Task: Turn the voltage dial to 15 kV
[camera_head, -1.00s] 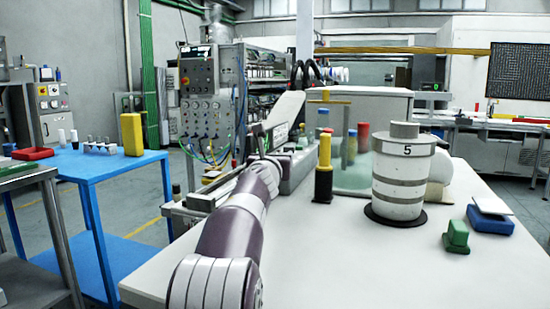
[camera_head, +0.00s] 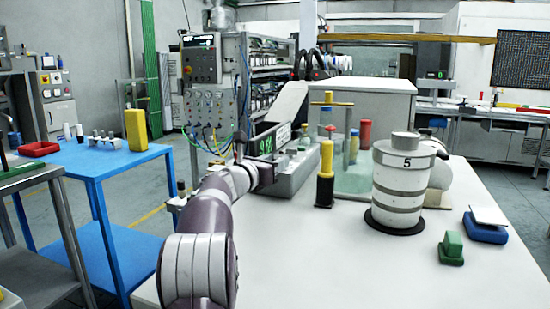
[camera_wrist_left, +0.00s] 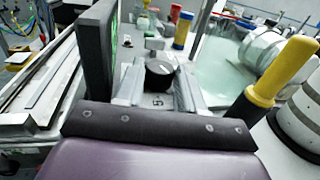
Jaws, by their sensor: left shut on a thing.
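The voltage dial (camera_wrist_left: 160,76) is a round black knob with a pale pointer mark, on top of a grey instrument (camera_head: 297,174). My left gripper (camera_wrist_left: 158,92) has a grey finger on either side of the dial and is shut on it. In the head view my left gripper (camera_head: 263,172) is at the instrument's left end, and the dial is hidden there. A dark upright panel with a green lit display (camera_head: 266,146) stands beside the gripper; its digits are too small to read surely. My right gripper is not in view.
A black-and-yellow handled tool (camera_head: 325,172) stands just right of the instrument. A greenish glass plate (camera_head: 352,183) with coloured posts lies behind it. A white-grey cylinder marked 5 (camera_head: 398,190) and a green block (camera_head: 451,248) stand to the right. The table's front middle is clear.

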